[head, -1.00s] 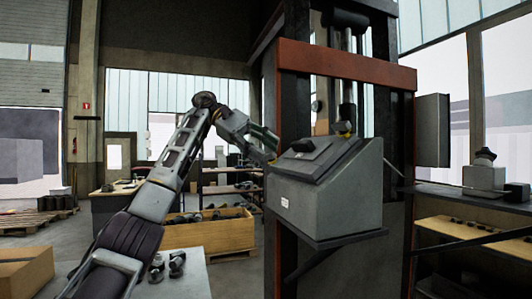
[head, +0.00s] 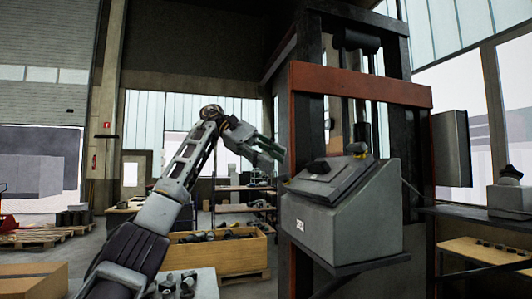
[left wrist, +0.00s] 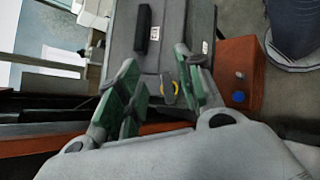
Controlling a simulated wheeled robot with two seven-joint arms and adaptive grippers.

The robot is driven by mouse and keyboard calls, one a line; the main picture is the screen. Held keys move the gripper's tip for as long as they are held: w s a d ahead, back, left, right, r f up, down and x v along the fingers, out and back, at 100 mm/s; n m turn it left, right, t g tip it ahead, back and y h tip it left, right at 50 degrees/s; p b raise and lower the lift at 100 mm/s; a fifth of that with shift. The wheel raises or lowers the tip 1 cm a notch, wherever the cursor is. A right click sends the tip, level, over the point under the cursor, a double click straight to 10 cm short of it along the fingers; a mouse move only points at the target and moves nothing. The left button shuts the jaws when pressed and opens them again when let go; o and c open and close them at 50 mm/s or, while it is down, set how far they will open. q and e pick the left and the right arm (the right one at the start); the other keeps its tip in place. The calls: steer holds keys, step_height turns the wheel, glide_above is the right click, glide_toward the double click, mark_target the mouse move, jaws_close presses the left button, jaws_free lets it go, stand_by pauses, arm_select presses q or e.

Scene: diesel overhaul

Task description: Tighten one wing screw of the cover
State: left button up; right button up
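A grey housing with a sloped cover (head: 322,185) is mounted on the press frame, with a black handle on the slope. In the left wrist view the cover (left wrist: 160,40) lies beyond my fingers, its black handle at upper left. A yellow spot shows behind the housing's top in the head view. My left gripper (head: 272,148) is open and empty, beside the housing's upper left; in the wrist view (left wrist: 163,88) its green pads are spread. My right gripper is out of view.
The red-brown press crossbeam (head: 360,85) and dark uprights stand around the housing. A shelf (head: 480,217) with parts is at right. A wooden crate (head: 220,252) of parts stands behind my left arm. A blue knob (left wrist: 238,97) shows in the wrist view.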

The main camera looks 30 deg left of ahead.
arm_select(q)
steer(key=r+n, duration=0.1)
steer(key=s+a+n+t, duration=0.1)
steer(key=r+n+t+h, duration=0.1)
steer(key=shift+s+a+r+n, duration=0.25)
steer(key=shift+s+r+n, duration=0.05)
steer(key=shift+r, duration=0.05)
steer(key=shift+n+t, duration=0.5)
steer(key=shift+w+d+f+n+t+y, duration=0.5)
steer(key=shift+n+y, duration=2)
steer(key=shift+n, duration=3.25)
steer(key=shift+s+a+f+n+t+y, duration=0.15)
steer(key=shift+n+t+y, duration=0.7)
steer(key=shift+n+y, duration=3.3)
steer(key=shift+w+d+f+n+t+y, duration=0.35)
steer(key=shift+n+t+y, duration=0.4)
steer(key=shift+n, duration=6.65)
